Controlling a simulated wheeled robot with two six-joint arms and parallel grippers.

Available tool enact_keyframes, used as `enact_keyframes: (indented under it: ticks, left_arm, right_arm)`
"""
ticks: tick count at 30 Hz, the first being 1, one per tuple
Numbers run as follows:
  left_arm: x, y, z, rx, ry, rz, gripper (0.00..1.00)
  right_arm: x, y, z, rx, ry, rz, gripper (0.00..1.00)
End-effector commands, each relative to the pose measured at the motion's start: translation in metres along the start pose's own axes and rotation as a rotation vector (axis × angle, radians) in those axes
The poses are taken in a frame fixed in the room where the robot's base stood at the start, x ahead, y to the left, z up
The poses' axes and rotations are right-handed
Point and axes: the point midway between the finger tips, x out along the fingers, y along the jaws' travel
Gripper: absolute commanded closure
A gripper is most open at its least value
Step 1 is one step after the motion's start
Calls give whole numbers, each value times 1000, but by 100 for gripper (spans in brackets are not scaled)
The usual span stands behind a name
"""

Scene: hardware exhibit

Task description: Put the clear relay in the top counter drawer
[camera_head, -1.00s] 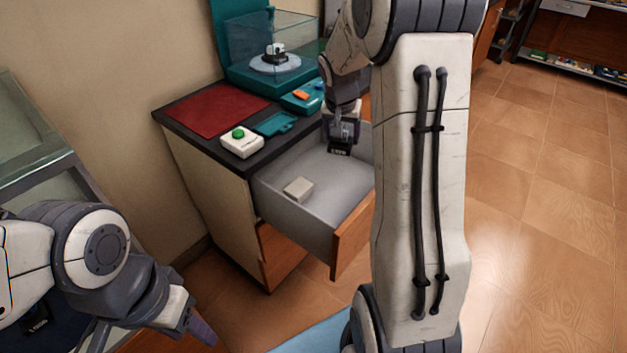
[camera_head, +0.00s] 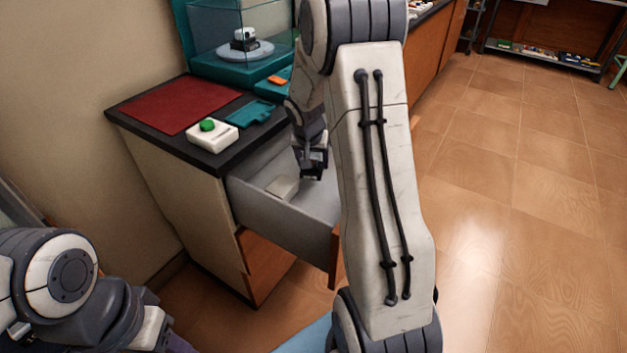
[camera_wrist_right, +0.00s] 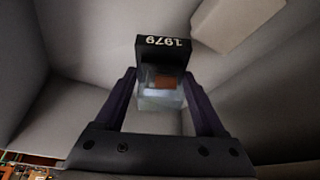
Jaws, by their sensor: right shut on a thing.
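The clear relay (camera_wrist_right: 160,92) is a small see-through block with an orange-brown core and a black part marked 1979. In the right wrist view it sits between the two fingers of my right gripper (camera_wrist_right: 162,100), which is shut on it. In the head view my right gripper (camera_head: 312,168) points down into the open top counter drawer (camera_head: 285,220), with the relay's dark part at its tips. I cannot tell whether the relay touches the drawer floor. My left arm shows at the lower left of the head view, its fingertips out of clear sight.
A pale box (camera_head: 282,187) lies in the drawer beside my right gripper. On the counter are a red mat (camera_head: 180,106), a white box with a green button (camera_head: 212,134), a teal tray (camera_head: 250,112) and a glass case (camera_head: 243,30). Open floor lies to the right.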

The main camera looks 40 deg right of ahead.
Motion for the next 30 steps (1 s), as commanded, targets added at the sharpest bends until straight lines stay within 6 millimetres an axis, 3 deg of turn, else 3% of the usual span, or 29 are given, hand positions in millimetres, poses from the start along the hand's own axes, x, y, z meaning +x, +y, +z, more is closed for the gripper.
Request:
enact_keyframes:
  ticks: [9,23,24,26,30]
  left_arm:
    - [24,-2,1,0,0,0,50]
    - [28,-2,2,0,0,0,50]
    - [27,-2,2,0,0,0,50]
    - [27,-2,1,0,0,0,50]
    - [27,-2,1,0,0,0,50]
  right_arm:
    - [46,1,18,0,0,1,89]
    - [52,2,20,2,1,1,89]
    - [51,2,20,2,1,1,21]
    - [50,3,20,2,1,1,0]
    - [50,3,20,2,1,1,0]
